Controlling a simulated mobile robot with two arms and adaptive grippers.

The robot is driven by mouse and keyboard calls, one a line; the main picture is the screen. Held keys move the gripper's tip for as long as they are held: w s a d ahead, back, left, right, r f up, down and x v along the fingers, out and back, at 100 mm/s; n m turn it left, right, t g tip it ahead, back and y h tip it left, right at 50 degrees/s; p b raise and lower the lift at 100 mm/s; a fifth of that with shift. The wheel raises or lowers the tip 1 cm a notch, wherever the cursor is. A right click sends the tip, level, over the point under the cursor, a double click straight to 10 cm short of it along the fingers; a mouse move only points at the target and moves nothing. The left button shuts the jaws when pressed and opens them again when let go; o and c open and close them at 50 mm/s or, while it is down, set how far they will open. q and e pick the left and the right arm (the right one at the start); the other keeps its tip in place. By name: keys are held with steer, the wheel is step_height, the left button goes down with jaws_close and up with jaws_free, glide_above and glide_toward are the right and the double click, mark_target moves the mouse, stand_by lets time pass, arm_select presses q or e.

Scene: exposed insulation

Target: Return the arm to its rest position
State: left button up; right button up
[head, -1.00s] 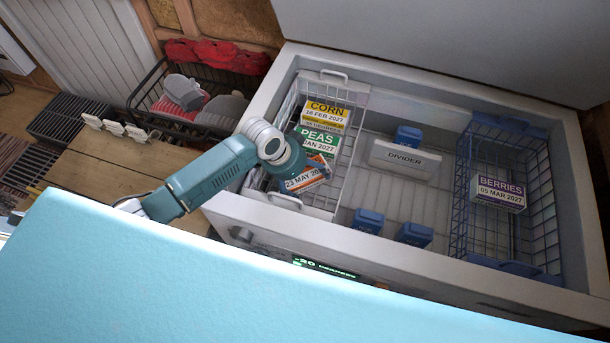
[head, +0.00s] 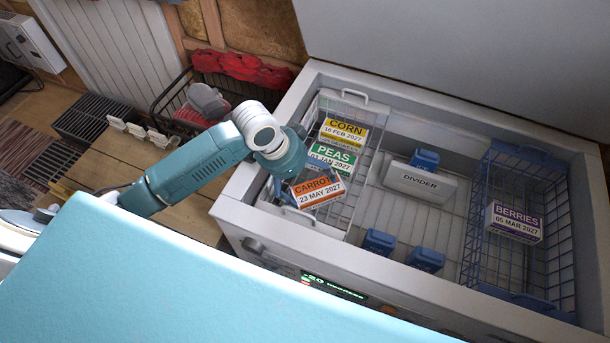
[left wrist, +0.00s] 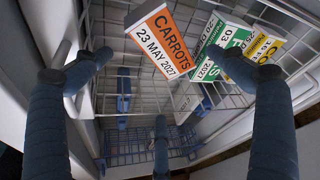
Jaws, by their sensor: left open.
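My left arm reaches from the left over the freezer's near left corner in the head view. My left gripper (head: 283,190) is mostly hidden below its wrist there, beside the carrots box (head: 317,189). In the left wrist view the gripper (left wrist: 160,75) has its blue fingers spread apart with nothing between them. The orange and white carrots box (left wrist: 163,40) shows beyond the fingers, apart from the left one. It stands in the white wire basket (head: 352,215) with the green peas box (head: 331,158) and yellow corn box (head: 343,133) behind it. My right gripper is not in view.
A dark rack (head: 160,100) with red cloth stands behind my arm.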

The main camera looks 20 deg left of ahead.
arm_select(q)
steer(key=shift+s+a+r, duration=0.15)
steer(key=shift+a+r, duration=0.05)
steer(key=shift+r, duration=0.4)
